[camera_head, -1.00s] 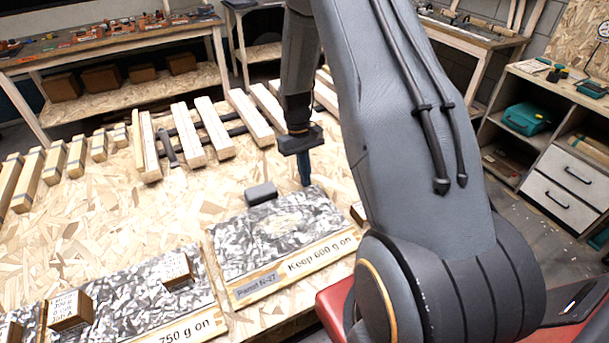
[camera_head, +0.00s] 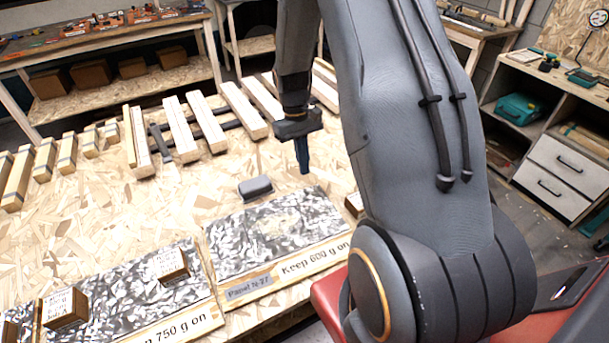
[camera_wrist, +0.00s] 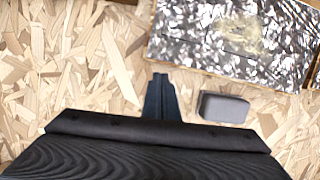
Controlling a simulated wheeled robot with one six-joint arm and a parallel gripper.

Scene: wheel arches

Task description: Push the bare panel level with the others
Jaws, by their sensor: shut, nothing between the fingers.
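The bare panel (camera_head: 240,250) is a black-and-white flecked slab with a pale patch, marked "Panel N-27" and "Keep 600 g on". Nothing stands on it. The neighbouring panel (camera_head: 120,292) at left carries a wooden block (camera_head: 172,265); another block (camera_head: 65,308) stands farther left. The bare panel sits slightly farther back than this neighbour. My gripper (camera_head: 303,157) is shut and empty, pointing down beyond the bare panel's far edge, near its right corner. In the wrist view my fingers (camera_wrist: 160,95) are apart from the bare panel (camera_wrist: 215,42).
A small grey block (camera_head: 256,189) lies just beyond the bare panel's far edge; it also shows in the wrist view (camera_wrist: 223,107), right of my fingers. Wooden bars (camera_head: 180,130) lie in a row farther back. The board (camera_head: 110,215) behind the left panel is clear.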

